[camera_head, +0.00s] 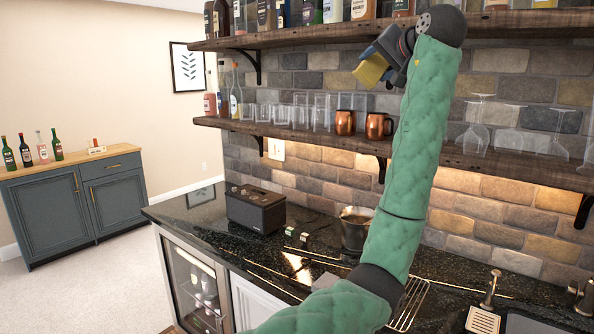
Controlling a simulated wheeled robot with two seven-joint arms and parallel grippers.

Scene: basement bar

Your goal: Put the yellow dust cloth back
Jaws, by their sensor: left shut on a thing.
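The yellow dust cloth (370,70) is held up in the air between the upper and lower wooden shelves. My left gripper (383,55) is shut on it, and the cloth hangs out to the left of the fingers. The gripper is above the two copper mugs (345,122), in front of the brick wall. My left arm in its green sleeve rises from the bottom of the view and hides part of the lower shelf (300,136) and counter. My right gripper is not in view.
Glasses (321,112) and bottles (222,88) stand on the lower shelf; more bottles (265,14) line the upper shelf (290,37). The black counter (190,212) holds a dark speaker-like box (256,208) and a metal pot (355,230). A blue cabinet (60,215) stands left.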

